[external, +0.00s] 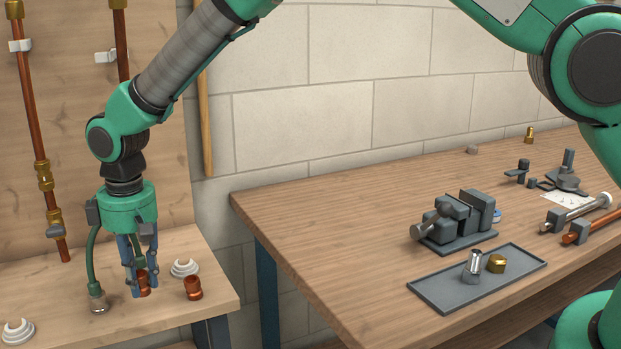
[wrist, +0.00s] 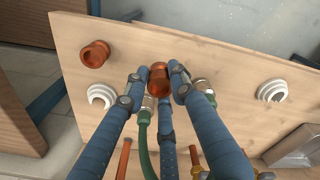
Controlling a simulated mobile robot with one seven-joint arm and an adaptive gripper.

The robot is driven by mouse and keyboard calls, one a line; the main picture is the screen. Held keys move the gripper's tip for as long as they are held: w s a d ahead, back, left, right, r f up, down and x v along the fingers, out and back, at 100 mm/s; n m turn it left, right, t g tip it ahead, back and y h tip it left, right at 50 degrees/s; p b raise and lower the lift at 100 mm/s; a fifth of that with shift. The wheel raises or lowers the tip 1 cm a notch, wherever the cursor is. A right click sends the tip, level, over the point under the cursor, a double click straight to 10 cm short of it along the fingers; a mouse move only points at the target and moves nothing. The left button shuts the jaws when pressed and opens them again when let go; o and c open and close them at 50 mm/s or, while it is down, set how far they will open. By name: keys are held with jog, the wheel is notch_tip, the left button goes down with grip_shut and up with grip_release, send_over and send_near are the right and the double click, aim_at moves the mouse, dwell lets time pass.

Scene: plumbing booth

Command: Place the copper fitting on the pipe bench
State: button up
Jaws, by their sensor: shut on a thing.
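My gripper (external: 142,287) points down over the light wooden bench (external: 215,290) in front of the pipe board. Its blue fingers are shut on a copper fitting (external: 143,284), which also shows between the fingertips in the wrist view (wrist: 158,78). The held fitting is at or just above the bench top; I cannot tell whether it touches. A second copper fitting (external: 193,288) stands on the same bench, to the right of my gripper. It shows at the upper left in the wrist view (wrist: 95,54).
White pipe clips lie on the light bench, one behind the second fitting (external: 184,268) and one at the front left (external: 17,332). Copper pipes (external: 45,180) run up the board behind. A separate brown workbench (external: 330,215) holds a vise (external: 455,220) and a grey tray (external: 440,292).

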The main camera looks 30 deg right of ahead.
aim_at(143, 292)
dwell(0.3)
jog(key=shift+f+b, duration=0.55)
jog(key=shift+f, duration=1.2)
jog(key=shift+f, duration=0.15)
jog(key=o, duration=1.1)
jog(key=r+p, duration=0.1)
jog(key=r, duration=0.3)
jog(key=r+p, duration=0.1)
jog(key=r, duration=0.7)
jog(key=shift+s+d+r+p, duration=0.1)
jog(key=shift+s+r+p, duration=0.05)
jog(key=shift+s+p, duration=0.25)
jog(key=shift+w, duration=0.1)
